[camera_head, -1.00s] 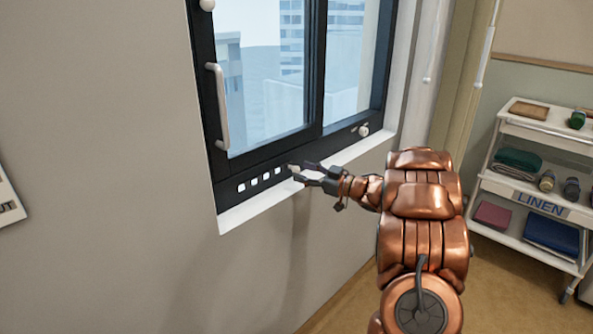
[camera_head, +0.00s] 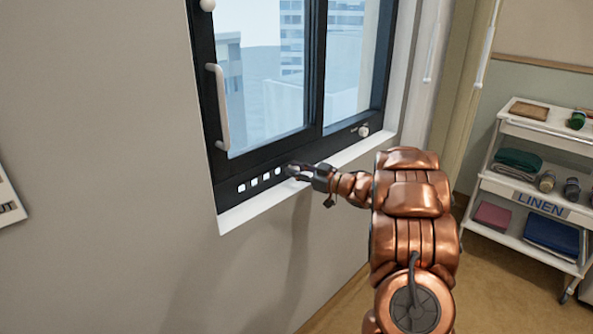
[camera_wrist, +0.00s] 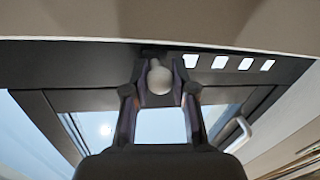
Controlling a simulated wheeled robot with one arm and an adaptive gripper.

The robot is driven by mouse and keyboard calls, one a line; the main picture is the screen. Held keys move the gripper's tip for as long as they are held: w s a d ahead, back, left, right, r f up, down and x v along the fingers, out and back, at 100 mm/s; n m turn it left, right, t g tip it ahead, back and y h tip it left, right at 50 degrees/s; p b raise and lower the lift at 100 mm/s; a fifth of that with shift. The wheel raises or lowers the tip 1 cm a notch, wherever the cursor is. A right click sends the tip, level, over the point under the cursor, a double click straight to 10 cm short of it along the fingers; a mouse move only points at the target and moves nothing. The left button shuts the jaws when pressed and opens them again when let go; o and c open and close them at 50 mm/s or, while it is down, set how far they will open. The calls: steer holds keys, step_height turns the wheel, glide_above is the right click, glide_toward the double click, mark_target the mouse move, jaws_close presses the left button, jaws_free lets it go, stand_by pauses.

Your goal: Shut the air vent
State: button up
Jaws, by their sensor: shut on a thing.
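The air vent is a row of several square white openings (camera_head: 260,179) in the dark lower frame of the window. It also shows in the wrist view as bright openings (camera_wrist: 230,63); they look uncovered. A small pale knob (camera_wrist: 159,77) sits on the dark strip beside the row, at its right end in the head view. My gripper (camera_head: 297,171) is at this knob, and in the wrist view its fingers (camera_wrist: 159,88) are closed around it. In the head view the fingers mostly hide the knob.
A pale handle (camera_head: 219,106) stands out from the window frame's left side. Another small knob (camera_head: 363,131) is on the lower frame further right. The white sill (camera_head: 240,214) runs below. A linen cart (camera_head: 540,206) stands at the right, clear of my arm.

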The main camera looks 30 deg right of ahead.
jaws_close()
steer(key=shift+s+a+f, duration=0.1)
steer(key=shift+s+a, duration=0.05)
steer(key=shift+a, duration=0.5)
steer(key=shift+s+a, duration=0.15)
steer(key=shift+a, duration=0.45)
steer(key=o, duration=0.7)
jaws_free()
steer(key=shift+s, duration=0.15)
steer(key=shift+s+d, duration=0.2)
steer(key=shift+s, duration=0.05)
steer(key=v, duration=1.1)
steer(key=shift+s, duration=0.1)
